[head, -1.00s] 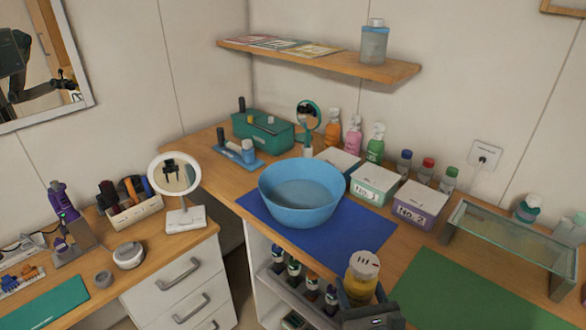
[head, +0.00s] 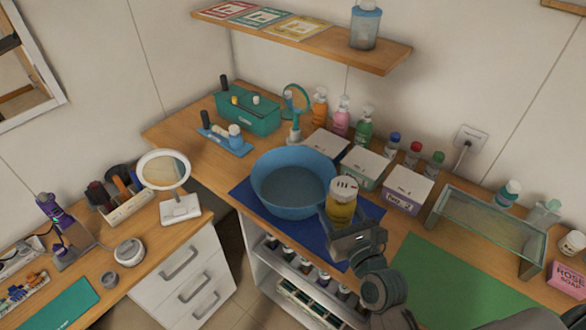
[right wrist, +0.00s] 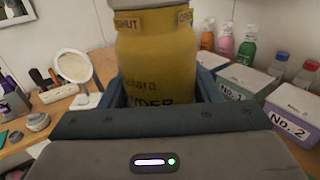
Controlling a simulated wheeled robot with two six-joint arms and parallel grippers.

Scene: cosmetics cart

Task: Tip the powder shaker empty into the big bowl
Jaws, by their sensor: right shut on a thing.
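The powder shaker (head: 341,204) is a yellow jar with a pale, slotted lid. My right gripper (head: 338,218) is shut on it and holds it upright, at the front right of the bowl. In the right wrist view the shaker (right wrist: 157,65) stands between the fingers, with part of its label readable. The big bowl (head: 290,202) is blue and round and sits on the blue mat (head: 245,192). The shaker overlaps the bowl's right edge in the head view and is not tipped. My left gripper is not in view.
White boxes, one marked No. 2 (head: 408,188), and several bottles stand behind and right of the bowl. A glass stand (head: 490,225) is at the right. A round mirror (head: 165,172) stands on the left counter. The green mat (head: 450,285) is bare.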

